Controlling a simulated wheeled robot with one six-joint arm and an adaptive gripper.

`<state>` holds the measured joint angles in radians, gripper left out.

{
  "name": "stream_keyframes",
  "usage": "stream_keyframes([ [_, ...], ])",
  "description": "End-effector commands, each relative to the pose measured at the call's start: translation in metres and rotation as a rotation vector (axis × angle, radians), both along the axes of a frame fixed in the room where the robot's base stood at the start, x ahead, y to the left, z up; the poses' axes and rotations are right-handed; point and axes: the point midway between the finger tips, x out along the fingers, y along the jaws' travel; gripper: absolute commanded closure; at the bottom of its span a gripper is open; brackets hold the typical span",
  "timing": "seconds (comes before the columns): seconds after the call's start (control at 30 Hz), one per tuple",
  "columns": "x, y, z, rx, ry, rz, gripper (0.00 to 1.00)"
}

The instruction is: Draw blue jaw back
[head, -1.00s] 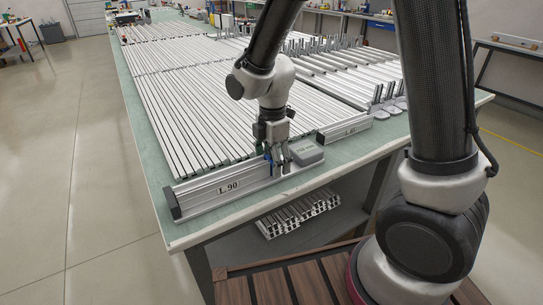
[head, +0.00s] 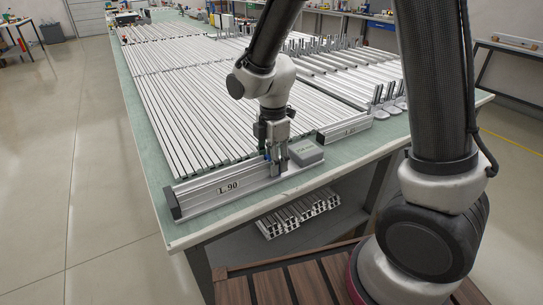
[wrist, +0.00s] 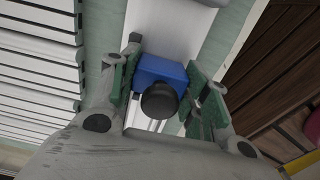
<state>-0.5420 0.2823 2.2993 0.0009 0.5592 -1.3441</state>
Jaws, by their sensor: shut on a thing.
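The blue jaw (wrist: 160,72) is a small blue block with a black round knob on its near side, on a pale metal rail (wrist: 165,30) in the wrist view. My gripper (wrist: 163,65) has its green-padded fingers on either side of the jaw and is shut on it. In the head view my gripper (head: 276,160) reaches down to the silver rail fixture (head: 205,197) labelled L.90 at the table's front edge. There the jaw is mostly hidden by the fingers.
Long silver profiles (head: 185,110) lie in rows behind the fixture. A second labelled rail (head: 345,129), several upright posts and flat feet stand to the right. The green tabletop (head: 365,147) is bare along its front right edge.

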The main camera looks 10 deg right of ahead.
Motion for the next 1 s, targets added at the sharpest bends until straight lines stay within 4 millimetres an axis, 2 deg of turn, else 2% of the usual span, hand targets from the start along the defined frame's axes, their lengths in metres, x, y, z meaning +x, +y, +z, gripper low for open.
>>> stream_keyframes([
  [1.0,0.001,-0.0069,-0.001,-0.002,0.003,-0.001,0.82],
])
